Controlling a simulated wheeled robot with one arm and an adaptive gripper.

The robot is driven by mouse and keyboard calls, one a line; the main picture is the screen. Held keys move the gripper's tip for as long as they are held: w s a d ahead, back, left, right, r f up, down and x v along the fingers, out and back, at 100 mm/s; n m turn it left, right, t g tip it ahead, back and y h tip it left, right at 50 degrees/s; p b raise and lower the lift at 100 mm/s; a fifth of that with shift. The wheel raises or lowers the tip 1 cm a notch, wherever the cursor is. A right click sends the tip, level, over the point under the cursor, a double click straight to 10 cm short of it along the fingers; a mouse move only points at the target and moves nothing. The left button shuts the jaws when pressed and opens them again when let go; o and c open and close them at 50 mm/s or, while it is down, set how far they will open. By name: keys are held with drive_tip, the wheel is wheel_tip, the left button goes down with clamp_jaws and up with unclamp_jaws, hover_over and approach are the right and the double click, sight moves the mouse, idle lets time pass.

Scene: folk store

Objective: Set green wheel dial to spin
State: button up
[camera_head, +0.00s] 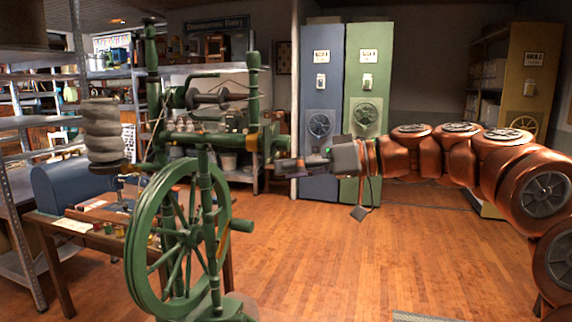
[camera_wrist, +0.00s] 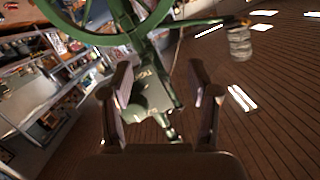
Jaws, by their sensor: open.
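A green spinning wheel (camera_head: 140,240) stands at left, with its large spoked wheel upright below a bobbin assembly. Its green side part (camera_head: 275,146) with a brass-coloured band sticks out to the right at mid-height; I cannot make out a marked dial there. My gripper (camera_head: 283,168) is just right of and below that part. In the wrist view, the open jaws (camera_wrist: 160,80) have nothing gripped, and green frame parts (camera_wrist: 150,88) show between and beyond them. The green wheel's rim (camera_wrist: 95,38) shows at the top. A green cabinet (camera_head: 378,70) at the back also carries a round wheel (camera_head: 366,114).
A blue cabinet (camera_head: 311,75) stands beside the green one, and a tan cabinet (camera_head: 530,72) is at right. A table (camera_head: 48,221) with a blue box (camera_head: 65,187) and metal shelving are at left. The wooden floor (camera_head: 400,250) in the middle is clear.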

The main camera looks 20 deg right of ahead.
sight(290, 142)
drive_tip(key=w+d+r+n+t+y+b, duration=0.1)
drive_tip(key=w+d+r+t, duration=0.1)
drive_tip(key=d+r, duration=0.35)
drive_tip(key=shift+w+a+f, duration=0.3)
drive_tip(key=shift+w+a, duration=0.4)
drive_tip(key=shift+a, duration=0.1)
drive_tip(key=shift+w+a+f, duration=0.25)
drive_tip(key=shift+w+a, duration=0.45)
drive_tip(key=shift+a, duration=0.1)
drive_tip(key=shift+w+a+f, duration=0.3)
drive_tip(key=shift+w+a, duration=0.4)
drive_tip(key=shift+a, duration=0.1)
drive_tip(key=shift+c, duration=0.2)
clamp_jaws()
